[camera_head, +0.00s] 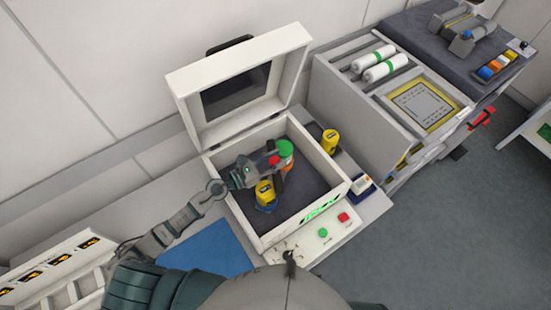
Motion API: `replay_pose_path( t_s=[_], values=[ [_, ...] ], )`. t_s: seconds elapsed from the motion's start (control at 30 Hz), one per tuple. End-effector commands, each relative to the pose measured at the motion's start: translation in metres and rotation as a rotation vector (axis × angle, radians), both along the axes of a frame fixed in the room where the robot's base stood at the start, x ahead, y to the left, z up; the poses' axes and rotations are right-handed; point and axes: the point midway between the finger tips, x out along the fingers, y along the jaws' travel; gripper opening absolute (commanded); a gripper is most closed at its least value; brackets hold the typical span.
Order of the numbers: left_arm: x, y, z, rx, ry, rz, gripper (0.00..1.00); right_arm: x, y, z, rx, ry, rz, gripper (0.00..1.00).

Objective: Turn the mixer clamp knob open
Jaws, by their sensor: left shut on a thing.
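The mixer is a white box (222,207) with its lid (180,82) raised and a dark floor inside. A small red knob (274,160), which looks like the clamp knob, is inside near a green-topped jar (286,148). My left gripper (266,165) reaches into the box from the left and is shut at the red knob; its fingers partly hide the knob and the jar's lower part. A yellow container (265,190) with a blue base stands just in front of the gripper. My right gripper is not in view.
A panel with a green button (323,232) and a red button (343,217) is at the box's front. Another yellow container (329,140) stands beyond the right wall. A trolley with white bottles (385,68) is at upper right. The raised lid blocks room behind.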

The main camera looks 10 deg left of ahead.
Motion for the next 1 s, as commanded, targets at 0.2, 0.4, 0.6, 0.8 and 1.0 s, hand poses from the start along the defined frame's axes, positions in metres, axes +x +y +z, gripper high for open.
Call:
replay_pose_path(
  t_s=[0.2, 0.4, 0.6, 0.8, 1.0],
  values=[
    [-0.001, 0.001, -0.004, 0.005, 0.005, -0.001, 0.55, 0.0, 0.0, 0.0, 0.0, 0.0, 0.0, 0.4],
    [0.0, 0.0, -0.002, 0.003, 0.004, -0.001, 0.64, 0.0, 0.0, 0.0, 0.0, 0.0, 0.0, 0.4],
    [-0.002, 0.001, -0.002, 0.002, 0.005, -0.001, 0.64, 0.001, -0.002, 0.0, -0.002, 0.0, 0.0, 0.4],
    [-0.022, 0.024, -0.003, 0.002, 0.008, 0.001, 0.64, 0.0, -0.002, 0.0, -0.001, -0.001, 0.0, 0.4],
    [-0.051, 0.058, -0.004, 0.001, 0.008, 0.0, 0.64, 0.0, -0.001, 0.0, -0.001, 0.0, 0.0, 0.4]
  ],
)
